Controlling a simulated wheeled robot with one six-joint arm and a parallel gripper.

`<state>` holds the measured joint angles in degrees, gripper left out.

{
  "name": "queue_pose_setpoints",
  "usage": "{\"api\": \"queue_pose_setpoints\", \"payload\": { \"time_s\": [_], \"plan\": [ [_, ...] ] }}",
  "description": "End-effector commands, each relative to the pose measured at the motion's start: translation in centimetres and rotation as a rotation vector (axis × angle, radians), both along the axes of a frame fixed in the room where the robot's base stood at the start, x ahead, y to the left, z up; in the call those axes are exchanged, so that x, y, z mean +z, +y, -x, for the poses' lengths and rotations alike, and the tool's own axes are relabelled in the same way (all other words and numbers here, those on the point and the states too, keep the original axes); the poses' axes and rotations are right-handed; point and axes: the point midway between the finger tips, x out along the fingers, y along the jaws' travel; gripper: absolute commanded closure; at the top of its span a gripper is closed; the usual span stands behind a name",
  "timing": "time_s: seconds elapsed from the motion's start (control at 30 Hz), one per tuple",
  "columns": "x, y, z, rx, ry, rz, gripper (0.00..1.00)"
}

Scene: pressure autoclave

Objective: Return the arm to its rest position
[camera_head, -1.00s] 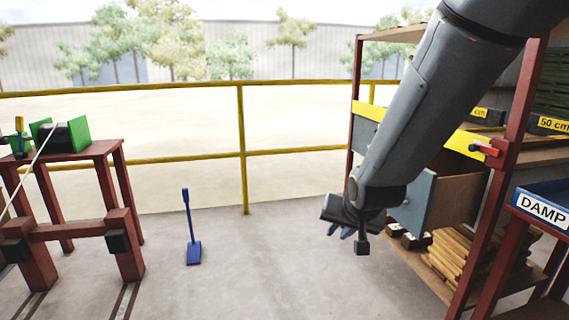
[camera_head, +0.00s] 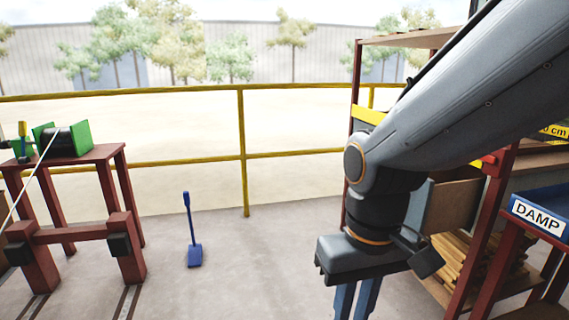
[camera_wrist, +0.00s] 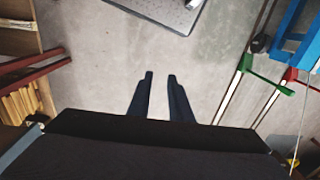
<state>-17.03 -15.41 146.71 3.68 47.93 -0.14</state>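My gripper (camera_head: 356,298) hangs at the lower right of the head view, below my bent arm and in front of the shelf rack. Its two blue fingers point down, and their tips are cut off by the picture's lower edge. In the wrist view my gripper (camera_wrist: 160,76) shows both fingers apart with bare concrete floor between and beyond them. Nothing is held.
A rack (camera_head: 357,85) with an open drawer (camera_head: 452,203) and stacked wood stands behind my arm. A blue tray marked DAMP (camera_head: 540,212) is at the right. A red stand (camera_head: 80,235), a blue long-handled tool (camera_head: 193,240) and a yellow railing (camera_head: 243,150) are leftward.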

Motion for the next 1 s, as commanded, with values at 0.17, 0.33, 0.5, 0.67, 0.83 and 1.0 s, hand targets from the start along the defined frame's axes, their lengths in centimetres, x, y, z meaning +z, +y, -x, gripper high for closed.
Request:
{"api": "queue_pose_setpoints", "payload": {
  "time_s": [0.17, 0.33, 0.5, 0.67, 0.83, 1.0],
  "plan": [
    [1.7, -1.0, -0.1, -0.035, 0.001, 0.007, 0.81],
    [3.7, -2.4, -0.2, -0.083, 0.003, 0.015, 0.81],
    [6.2, -4.4, -0.2, -0.141, 0.004, 0.026, 0.81],
    [8.2, -6.3, 0.0, -0.195, 0.007, 0.034, 0.81],
    [9.7, -7.9, 0.2, -0.239, 0.008, 0.041, 0.81],
    [10.3, -8.8, 0.3, -0.261, 0.008, 0.044, 0.81]
  ]
}}
